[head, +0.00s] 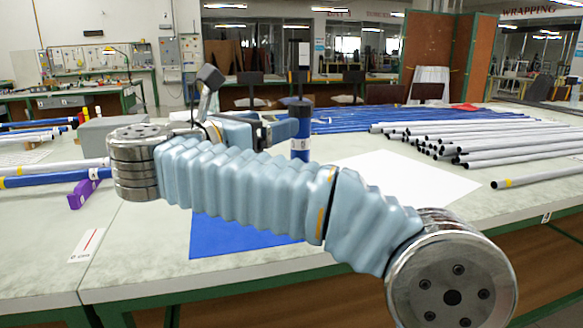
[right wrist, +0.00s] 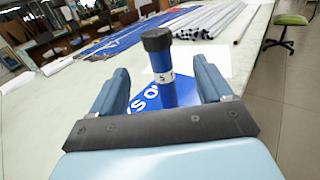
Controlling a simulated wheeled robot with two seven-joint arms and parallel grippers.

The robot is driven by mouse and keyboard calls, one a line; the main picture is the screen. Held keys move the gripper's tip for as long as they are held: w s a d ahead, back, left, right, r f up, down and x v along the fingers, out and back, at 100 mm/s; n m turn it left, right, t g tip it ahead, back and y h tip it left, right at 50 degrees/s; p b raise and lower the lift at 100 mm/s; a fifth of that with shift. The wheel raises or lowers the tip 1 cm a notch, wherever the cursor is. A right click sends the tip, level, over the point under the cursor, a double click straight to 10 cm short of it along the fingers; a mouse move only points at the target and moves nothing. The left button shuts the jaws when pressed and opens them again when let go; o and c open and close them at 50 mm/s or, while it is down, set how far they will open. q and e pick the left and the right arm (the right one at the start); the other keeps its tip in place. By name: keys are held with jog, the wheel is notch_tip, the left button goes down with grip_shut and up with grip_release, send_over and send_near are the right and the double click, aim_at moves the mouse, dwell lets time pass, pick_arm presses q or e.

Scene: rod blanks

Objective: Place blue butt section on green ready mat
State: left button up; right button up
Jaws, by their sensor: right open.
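The blue butt section (head: 300,128) stands upright, with a black cap on top and a white label band. In the right wrist view the blue butt section (right wrist: 162,62) appears between the two fingers, with gaps on both sides. My right gripper (head: 283,130) is open; its fingers (right wrist: 158,75) also show in the right wrist view. A blue mat (head: 225,238) with white lettering lies on the table, partly behind my right arm; it shows below the section in the wrist view (right wrist: 140,102). No green mat shows. My left gripper is out of view.
Many grey rods (head: 500,140) and blue rods (head: 400,118) lie at the back right. A white sheet (head: 420,180) lies before them. A purple holder (head: 84,193) and blue-ended rods (head: 45,180) are at the left, near a grey box (head: 103,135). The front left table is mostly clear.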

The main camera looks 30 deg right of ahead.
aim_at(306, 103)
jog(key=p+x, duration=0.1)
jog(key=x, duration=0.3)
jog(key=p+x, duration=0.1)
jog(key=x, duration=0.2)
jog(key=r+p+x, duration=0.1)
jog(key=x, duration=0.3)
jog(key=shift+w+d, duration=0.25)
jog(key=shift+w, duration=0.1)
jog(key=shift+w+d+f, duration=0.1)
jog(key=shift+w+d, duration=0.1)
jog(key=shift+d, duration=0.15)
jog(key=c, duration=1.4)
